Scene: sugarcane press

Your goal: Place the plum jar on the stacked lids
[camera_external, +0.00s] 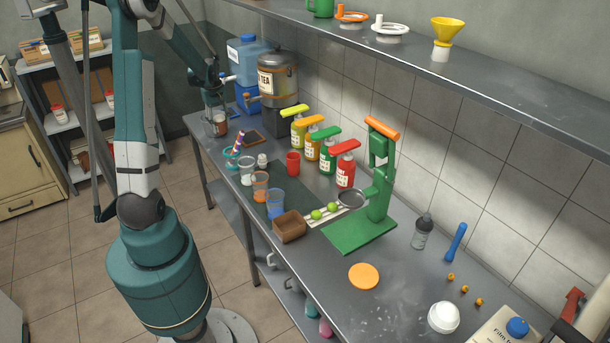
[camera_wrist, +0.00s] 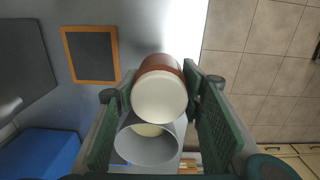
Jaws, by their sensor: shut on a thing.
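The plum jar (camera_wrist: 161,88) has a reddish-brown body and a white lid, which faces the camera in the wrist view. My gripper (camera_wrist: 160,95) is shut on it, with a green finger pad on either side. In the external view my gripper (camera_external: 213,100) is at the far left end of the counter, and the jar (camera_external: 219,123) shows below it, partly hidden. I cannot tell whether the jar touches the counter. I cannot clearly identify the stacked lids; a white rounded item (camera_external: 443,317) and a flat orange disc (camera_external: 363,276) lie at the near end of the counter.
A grey open cylinder (camera_wrist: 147,144) is right beside the jar. A framed dark slate (camera_wrist: 90,54) lies near it. A drink dispenser (camera_external: 277,85) and a blue jug (camera_external: 247,58) stand behind. Bottles, cups and the green press (camera_external: 375,200) crowd the middle counter.

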